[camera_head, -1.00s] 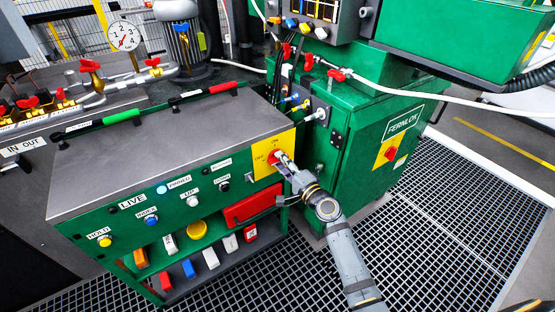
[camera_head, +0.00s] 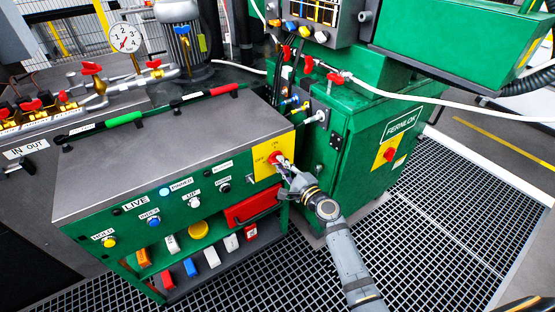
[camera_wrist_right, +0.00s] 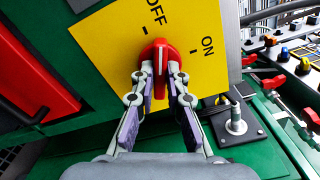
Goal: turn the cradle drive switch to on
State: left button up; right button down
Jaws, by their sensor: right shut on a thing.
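The cradle drive switch is a red knob (camera_head: 275,157) on a yellow plate (camera_head: 262,171) at the right end of the green console's front. In the right wrist view the red knob (camera_wrist_right: 158,50) has a white line pointing nearly straight up, nearer the OFF mark (camera_wrist_right: 145,30) than the ON mark (camera_wrist_right: 196,50). My right gripper (camera_head: 282,164) is at the knob. In the right wrist view its fingers (camera_wrist_right: 160,80) are shut on the knob's grip, one on each side. My left gripper is out of view.
The console (camera_head: 170,150) carries several buttons and a red drawer-like box (camera_head: 252,207) below the plate. A green FERNLOK cabinet (camera_head: 375,165) stands just right of my right arm. A metal post (camera_wrist_right: 235,122) shows near the gripper. Grating floor (camera_head: 440,220) lies to the right.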

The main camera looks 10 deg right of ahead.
jog(key=m+p, duration=0.1)
jog(key=m, duration=0.3)
jog(key=shift+m+p, duration=0.3)
jog(key=shift+p, duration=0.1)
jog(key=m+p, duration=0.1)
jog(key=m, duration=0.3)
jog(key=shift+m+p, duration=0.3)
jog(key=shift+p, duration=0.05)
